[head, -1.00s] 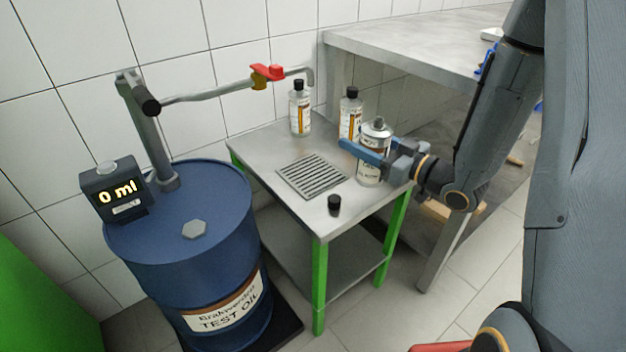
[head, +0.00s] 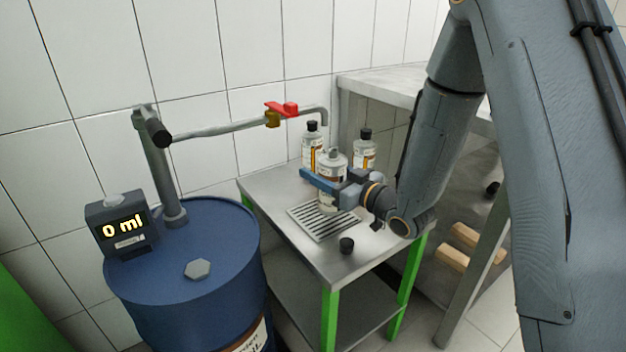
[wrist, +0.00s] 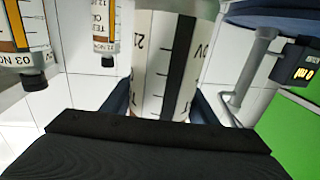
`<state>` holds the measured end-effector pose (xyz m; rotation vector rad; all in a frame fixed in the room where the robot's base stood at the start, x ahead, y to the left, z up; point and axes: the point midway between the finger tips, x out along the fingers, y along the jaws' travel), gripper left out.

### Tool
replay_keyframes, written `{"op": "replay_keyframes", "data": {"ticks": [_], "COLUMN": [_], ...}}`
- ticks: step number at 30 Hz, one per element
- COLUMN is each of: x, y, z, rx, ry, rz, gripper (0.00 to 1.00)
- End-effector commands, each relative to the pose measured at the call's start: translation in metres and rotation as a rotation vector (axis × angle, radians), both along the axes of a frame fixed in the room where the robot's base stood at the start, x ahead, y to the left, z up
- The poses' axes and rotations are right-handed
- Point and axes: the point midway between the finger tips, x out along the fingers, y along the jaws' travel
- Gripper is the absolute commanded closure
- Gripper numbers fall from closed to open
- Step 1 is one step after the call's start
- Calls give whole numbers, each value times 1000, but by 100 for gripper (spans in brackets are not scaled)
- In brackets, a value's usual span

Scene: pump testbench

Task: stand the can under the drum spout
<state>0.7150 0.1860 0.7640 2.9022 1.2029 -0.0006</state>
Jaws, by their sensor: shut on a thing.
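The wrist view shows the can (wrist: 165,65) close up between both fingers. In the head view it appears over the rear part of the drain grate (head: 318,228); I cannot tell whether it touches. The blue drum (head: 180,290) stands at left. Its pipe ends in a downturned spout (head: 326,113), seen above and behind the can. I cannot tell whether they line up.
Two bottles with black caps, one left (head: 312,140) and one right (head: 364,148), stand behind the can. A black cap (head: 347,245) lies at the table's front. The pipe carries a red valve handle (head: 282,108). A display (head: 122,228) on the drum reads 0 ml.

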Motion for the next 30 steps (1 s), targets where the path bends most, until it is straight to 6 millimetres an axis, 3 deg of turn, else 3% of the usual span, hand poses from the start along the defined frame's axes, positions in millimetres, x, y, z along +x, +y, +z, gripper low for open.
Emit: {"op": "replay_keyframes", "data": {"ticks": [7,18,29,30], "x": [21,22,22,22], "y": [21,21,21,21], "z": [0,-36,-39,-38], "rx": [1,1,0,0], "ry": [-1,1,0,0], "rz": [0,-1,-1,-1], "gripper": [74,74,74,40]}}
